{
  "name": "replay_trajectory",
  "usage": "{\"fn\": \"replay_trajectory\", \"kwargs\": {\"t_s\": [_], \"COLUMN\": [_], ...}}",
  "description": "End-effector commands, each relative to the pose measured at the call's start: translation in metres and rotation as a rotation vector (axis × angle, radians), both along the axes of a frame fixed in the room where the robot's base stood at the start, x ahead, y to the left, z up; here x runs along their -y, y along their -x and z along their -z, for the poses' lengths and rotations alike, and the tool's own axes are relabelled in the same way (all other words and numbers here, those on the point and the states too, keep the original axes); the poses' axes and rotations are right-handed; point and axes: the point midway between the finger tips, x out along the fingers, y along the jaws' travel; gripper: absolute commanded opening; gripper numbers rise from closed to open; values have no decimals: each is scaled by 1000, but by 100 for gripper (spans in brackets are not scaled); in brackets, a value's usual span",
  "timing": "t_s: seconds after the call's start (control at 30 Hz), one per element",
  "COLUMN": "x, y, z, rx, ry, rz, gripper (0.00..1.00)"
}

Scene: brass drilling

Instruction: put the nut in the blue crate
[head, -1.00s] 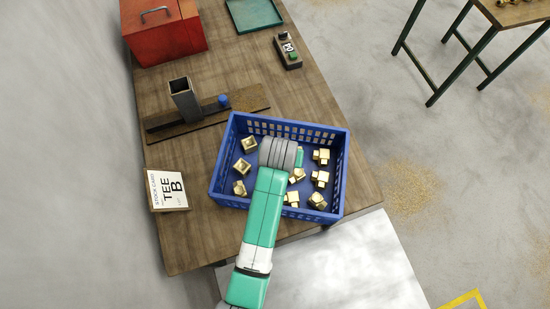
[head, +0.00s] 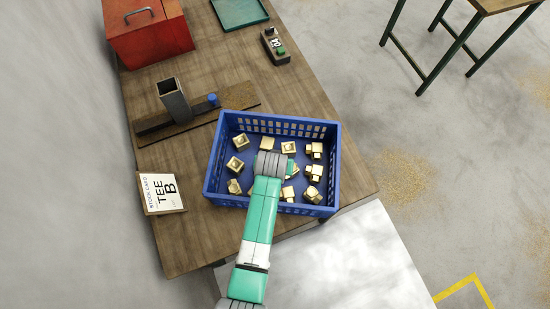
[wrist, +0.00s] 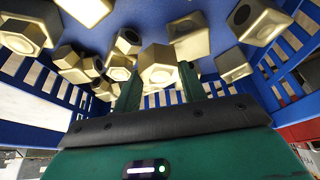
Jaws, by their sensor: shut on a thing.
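The blue crate (head: 212,172) stands on the wooden table and holds several brass fittings, such as one at its left (head: 235,165) and one at its right (head: 313,172). My gripper (wrist: 159,74) is down over the inside of the crate. In the wrist view its two green fingers stand either side of a six-sided brass nut (wrist: 157,60), and it is shut on it. In the head view my wrist covers the fingertips and the held nut. Other brass pieces (wrist: 188,40) lie around it against the blue floor.
A "TEE B" stock card (head: 161,193) stands left of the crate. The crate walls surround my gripper closely.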

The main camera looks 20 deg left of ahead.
Motion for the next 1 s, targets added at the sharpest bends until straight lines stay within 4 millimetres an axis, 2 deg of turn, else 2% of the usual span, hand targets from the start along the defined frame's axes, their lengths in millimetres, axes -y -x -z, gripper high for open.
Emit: {"fn": "replay_trajectory", "kwargs": {"t_s": [0.07,0.1,0.2,0.47,0.57,0.9,1.0], "x": [0,0,0,0,1,11,13], "y": [-1,0,0,0,1,31,38], "z": [3,4,3,2,-7,-83,-98], "rx": [1,0,0,0,2,3,2], "ry": [0,0,0,0,-1,-1,-1], "rz": [0,0,0,0,0,0,0], "gripper": [6,43,63,63,63,63,63]}}
